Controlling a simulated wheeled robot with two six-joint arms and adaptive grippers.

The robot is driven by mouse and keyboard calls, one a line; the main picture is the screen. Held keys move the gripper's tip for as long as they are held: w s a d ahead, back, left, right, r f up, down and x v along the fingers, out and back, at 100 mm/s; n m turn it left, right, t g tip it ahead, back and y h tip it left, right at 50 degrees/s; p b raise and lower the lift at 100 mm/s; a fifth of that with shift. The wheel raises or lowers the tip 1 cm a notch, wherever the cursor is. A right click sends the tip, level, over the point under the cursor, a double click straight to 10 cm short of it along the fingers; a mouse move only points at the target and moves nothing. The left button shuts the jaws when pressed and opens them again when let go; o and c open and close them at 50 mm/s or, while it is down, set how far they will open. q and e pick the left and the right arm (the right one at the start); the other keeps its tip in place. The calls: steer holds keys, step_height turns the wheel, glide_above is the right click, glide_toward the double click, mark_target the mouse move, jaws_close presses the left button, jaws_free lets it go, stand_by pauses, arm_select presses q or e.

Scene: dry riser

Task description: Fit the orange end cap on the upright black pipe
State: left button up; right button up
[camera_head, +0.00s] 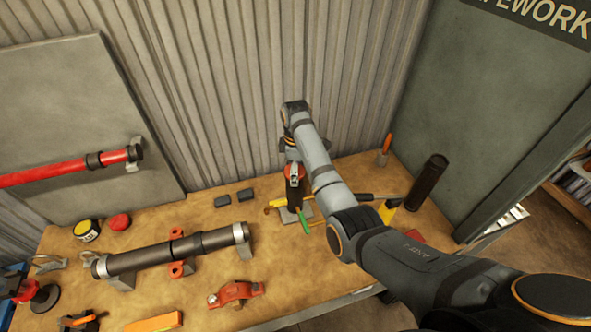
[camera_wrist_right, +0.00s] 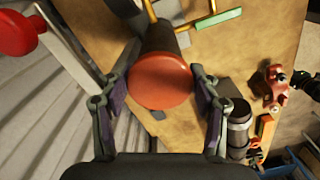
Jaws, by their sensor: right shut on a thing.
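The orange end cap (camera_wrist_right: 160,83) sits between the two fingers of my right gripper (camera_wrist_right: 160,90) in the right wrist view, with a finger against each side. The upright black pipe (camera_wrist_right: 160,37) extends from behind the cap. In the head view the cap (camera_head: 294,170) shows at the pipe's top, and the pipe (camera_head: 294,198) stands on a grey base plate (camera_head: 287,214). My right gripper (camera_head: 297,168) is above it, partly hidden by its own arm. I cannot tell how far the cap is seated. My left gripper is out of view.
A dark horizontal pipe (camera_head: 150,257) lies left on the wooden bench (camera_head: 300,270). A red clamp (camera_head: 237,293) is in front. A tall black cylinder (camera_head: 427,182) stands to the right. Corrugated wall (camera_head: 240,90) is close behind.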

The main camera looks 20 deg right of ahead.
steer(key=shift+f, duration=0.35)
steer(key=o, duration=1.4)
steer(key=shift+r, duration=0.1)
step_height(320, 180, up, 7)
steer(key=shift+r, duration=0.2)
steer(key=shift+s+f, duration=0.1)
